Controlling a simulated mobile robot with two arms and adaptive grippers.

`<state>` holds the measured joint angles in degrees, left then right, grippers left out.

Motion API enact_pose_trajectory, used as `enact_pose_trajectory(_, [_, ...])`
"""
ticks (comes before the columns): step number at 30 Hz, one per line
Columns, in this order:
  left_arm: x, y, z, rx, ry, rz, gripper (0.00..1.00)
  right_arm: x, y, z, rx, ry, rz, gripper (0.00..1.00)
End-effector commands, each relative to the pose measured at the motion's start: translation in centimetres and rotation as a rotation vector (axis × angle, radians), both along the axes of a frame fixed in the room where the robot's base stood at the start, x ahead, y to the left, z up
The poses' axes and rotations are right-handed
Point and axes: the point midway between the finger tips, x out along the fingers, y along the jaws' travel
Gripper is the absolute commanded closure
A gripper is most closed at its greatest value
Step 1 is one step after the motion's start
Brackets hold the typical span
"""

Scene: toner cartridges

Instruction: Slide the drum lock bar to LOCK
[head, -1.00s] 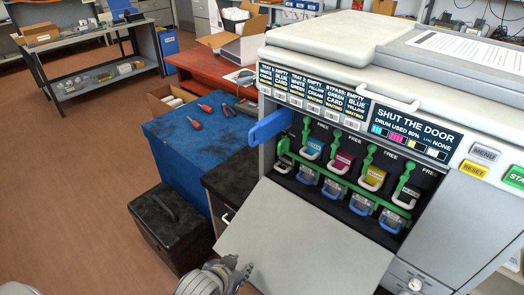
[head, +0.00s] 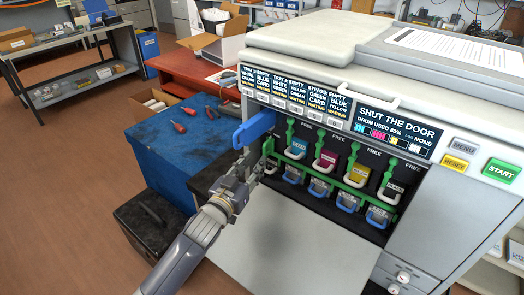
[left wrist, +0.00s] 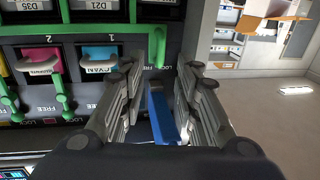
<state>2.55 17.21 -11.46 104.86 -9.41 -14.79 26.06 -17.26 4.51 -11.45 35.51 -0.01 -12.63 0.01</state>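The green drum lock bar (head: 325,178) runs across the row of toner cartridges in the open printer front. In the left wrist view the bar (left wrist: 85,39) appears inverted, with an upright green end piece between my fingertips. My left gripper (head: 252,166) is at the bar's left end; it also shows in the left wrist view (left wrist: 156,72). Its fingers are apart, on either side of the green end piece, with no clear contact. FREE and LOCK marks show by the green levers; which mark the bar is at cannot be told. My right gripper is not in view.
A blue handle (head: 255,128) juts out left, just above my left gripper. The lowered front door (head: 275,245) lies below the cartridges. A blue cabinet (head: 170,145) with red-handled tools and a black box (head: 150,222) stand left. The display (head: 400,121) reads SHUT THE DOOR.

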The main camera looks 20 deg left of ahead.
Motion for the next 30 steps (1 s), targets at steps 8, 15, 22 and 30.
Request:
enact_pose_trajectory(8, [4.6,-0.7,0.1,0.001,0.001,0.000,0.70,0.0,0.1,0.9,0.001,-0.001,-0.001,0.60])
enact_pose_trajectory(15, [6.3,-1.0,0.0,0.000,0.001,0.000,0.70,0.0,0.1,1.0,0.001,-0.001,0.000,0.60])
enact_pose_trajectory(22, [6.4,-1.0,0.0,0.001,0.002,0.000,0.70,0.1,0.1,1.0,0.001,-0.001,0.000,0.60])
enact_pose_trajectory(30, [6.4,-1.0,0.0,0.001,0.002,0.000,1.00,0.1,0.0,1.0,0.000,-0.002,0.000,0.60])
